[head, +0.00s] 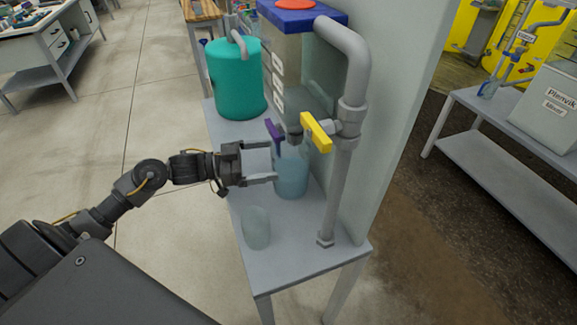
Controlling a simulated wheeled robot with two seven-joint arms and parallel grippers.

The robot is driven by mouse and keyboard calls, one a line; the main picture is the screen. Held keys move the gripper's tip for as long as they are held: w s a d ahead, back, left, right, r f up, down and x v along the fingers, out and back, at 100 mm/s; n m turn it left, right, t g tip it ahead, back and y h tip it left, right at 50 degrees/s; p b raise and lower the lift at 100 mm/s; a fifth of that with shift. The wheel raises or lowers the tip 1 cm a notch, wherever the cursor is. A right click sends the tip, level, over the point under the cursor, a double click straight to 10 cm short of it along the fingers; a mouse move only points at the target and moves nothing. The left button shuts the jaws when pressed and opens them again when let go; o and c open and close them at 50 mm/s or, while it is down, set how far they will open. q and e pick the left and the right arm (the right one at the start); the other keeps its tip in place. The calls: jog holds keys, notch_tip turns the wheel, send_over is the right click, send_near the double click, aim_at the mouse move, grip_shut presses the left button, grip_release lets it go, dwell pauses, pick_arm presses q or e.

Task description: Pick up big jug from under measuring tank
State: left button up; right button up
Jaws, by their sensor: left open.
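The big jug (291,178) is a translucent blue vessel standing on the grey bench, below the tap of the measuring tank. The measuring tank (285,62) is a clear, tall box with a blue lid and white labels. My left gripper (275,162) is open and comes from the left, with its fingertips at the jug's left side. I cannot tell whether the fingers touch the jug or reach around it. A smaller translucent cup (257,228) stands nearer on the bench. My right gripper is not in view.
A yellow valve handle (316,132) and a purple one (274,132) sit just above the jug. A grey vertical pipe (337,195) stands to its right, before a pale panel (390,120). A green tank (236,78) stands behind. The floor at left is clear.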

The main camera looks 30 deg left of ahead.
pick_arm(q)
jog(key=x, duration=0.4)
jog(key=shift+w+f, duration=0.1)
jog(key=shift+w, duration=0.05)
jog(key=shift+w+d+f+p, duration=0.1)
jog(key=shift+w+d+p, duration=0.15)
jog(key=shift+d+p, duration=0.1)
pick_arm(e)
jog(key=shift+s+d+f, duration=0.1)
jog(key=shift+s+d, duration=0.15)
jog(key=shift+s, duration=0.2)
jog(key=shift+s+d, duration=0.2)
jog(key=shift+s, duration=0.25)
pick_arm(q)
jog(key=c, duration=1.2)
jog(key=shift+r, duration=0.25)
jog(key=shift+c, duration=0.2)
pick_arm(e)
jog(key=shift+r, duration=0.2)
